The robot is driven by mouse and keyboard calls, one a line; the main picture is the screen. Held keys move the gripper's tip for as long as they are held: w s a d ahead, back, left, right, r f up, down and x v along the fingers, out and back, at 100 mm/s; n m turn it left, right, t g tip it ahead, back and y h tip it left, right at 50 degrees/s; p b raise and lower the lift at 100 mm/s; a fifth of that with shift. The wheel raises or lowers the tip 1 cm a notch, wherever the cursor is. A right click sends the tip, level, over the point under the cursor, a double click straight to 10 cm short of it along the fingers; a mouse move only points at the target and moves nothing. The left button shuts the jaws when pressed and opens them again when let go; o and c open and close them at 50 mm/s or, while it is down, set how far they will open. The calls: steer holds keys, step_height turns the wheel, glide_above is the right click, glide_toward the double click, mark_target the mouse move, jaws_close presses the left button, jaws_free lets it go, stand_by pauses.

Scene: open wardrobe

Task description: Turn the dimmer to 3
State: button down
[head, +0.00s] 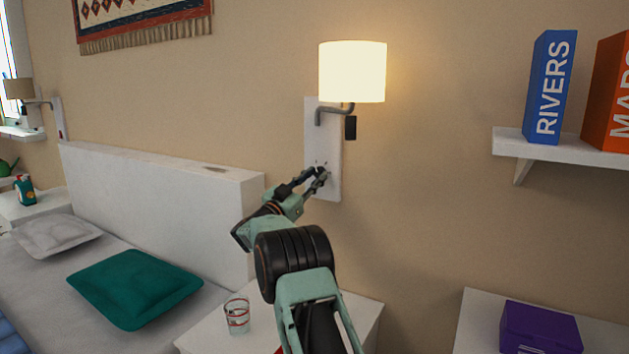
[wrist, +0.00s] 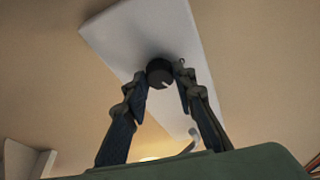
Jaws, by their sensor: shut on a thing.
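The dimmer is a small dark round knob (wrist: 160,74) with a pale pointer mark, on a white wall plate (head: 311,125). The plate also shows in the wrist view (wrist: 130,35). My gripper (head: 322,174) reaches the lower part of the plate in the head view and mostly hides the knob there. In the wrist view my gripper (wrist: 164,82) has one finger on each side of the knob, shut on it. The pointer mark points toward the lower right in the wrist view. Scale numbers are too small to read. The lamp (head: 352,72) above is lit.
A bed headboard (head: 160,170) stands to the left. A drinking glass (head: 237,316) stands on the bedside table (head: 205,337) below my arm. A shelf (head: 560,150) with a blue book (head: 550,85) and an orange book (head: 607,95) is at the right.

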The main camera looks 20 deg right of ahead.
steer(key=m+g, duration=0.1)
steer(key=m, duration=0.2)
steer(key=m+g+p, duration=0.1)
steer(key=m, duration=0.3)
steer(key=shift+w+a+r+g+p, duration=0.1)
steer(key=shift+w+r+g+p, duration=0.05)
steer(key=shift+g+p, duration=0.2)
steer(key=m+g+p, duration=0.1)
steer(key=m, duration=0.2)
steer(key=m+g+y+p, duration=0.1)
steer(key=m+p, duration=0.1)
steer(key=m, duration=0.2)
steer(key=shift+r, duration=0.2)
steer(key=m+y, duration=0.1)
steer(key=m, duration=0.4)
steer(key=shift+r+y, duration=0.1)
steer(key=shift+y, duration=0.3)
steer(key=m+y+b, duration=0.1)
steer(key=m, duration=0.3)
steer(key=shift+r, duration=0.1)
steer(key=shift+y, duration=0.3)
steer(key=c, duration=1.6)
jaws_free()
steer(key=shift+r, duration=0.1)
